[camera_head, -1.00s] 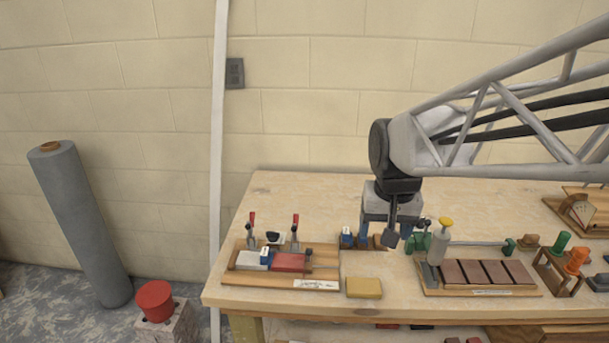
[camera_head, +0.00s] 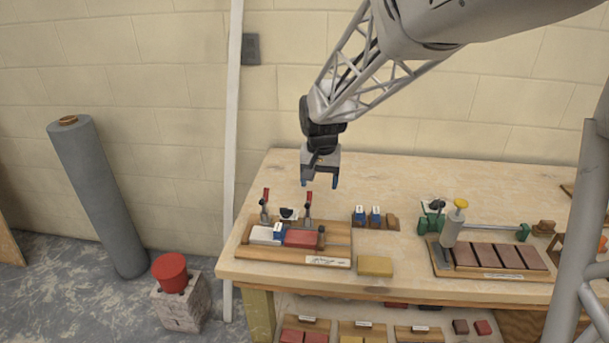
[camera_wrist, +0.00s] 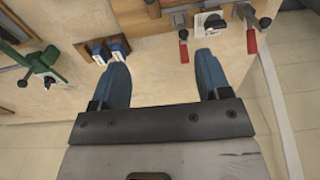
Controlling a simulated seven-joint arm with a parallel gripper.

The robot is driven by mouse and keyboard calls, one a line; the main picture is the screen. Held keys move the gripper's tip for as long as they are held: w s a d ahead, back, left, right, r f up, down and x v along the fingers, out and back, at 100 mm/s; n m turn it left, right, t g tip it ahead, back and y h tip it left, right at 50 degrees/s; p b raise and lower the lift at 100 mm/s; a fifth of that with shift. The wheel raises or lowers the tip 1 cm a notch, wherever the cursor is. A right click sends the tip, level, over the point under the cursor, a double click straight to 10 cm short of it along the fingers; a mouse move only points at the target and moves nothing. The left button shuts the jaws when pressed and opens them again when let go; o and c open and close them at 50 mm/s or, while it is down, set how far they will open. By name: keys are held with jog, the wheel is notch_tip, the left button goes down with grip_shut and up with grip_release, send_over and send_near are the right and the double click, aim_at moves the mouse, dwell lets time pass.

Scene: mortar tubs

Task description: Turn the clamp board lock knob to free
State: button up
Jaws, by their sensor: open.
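The clamp board (camera_head: 262,254) is a wooden board at the left front of the bench, with two red-handled clamps (camera_head: 266,196) (camera_head: 308,198) upright at its back. Between them sits a black knob (camera_head: 287,213) on a white plate, which looks like the lock knob; its setting is too small to read. The knob also shows in the wrist view (camera_wrist: 214,21), between the red handles. A white, a blue and a red block lie on the board. My gripper (camera_head: 319,182) is open and empty, above the bench behind the board. Its blue fingers show in the wrist view (camera_wrist: 161,58).
Blue-and-white blocks (camera_head: 368,218) stand right of the board. A yellow block (camera_head: 375,266) lies in front of them. A white post (camera_head: 232,150) stands at the bench's left end.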

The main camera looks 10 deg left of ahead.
send_over(286, 208)
jog(key=shift+g, duration=0.3)
notch_tip(286, 208, down, 7)
jog(key=shift+f, duration=0.2)
jog(key=shift+f, duration=0.15)
jog(key=shift+f, duration=3.75)
jog(key=shift+c, duration=0.3)
jog(key=c, duration=0.9)
jog(key=shift+o, duration=0.2)
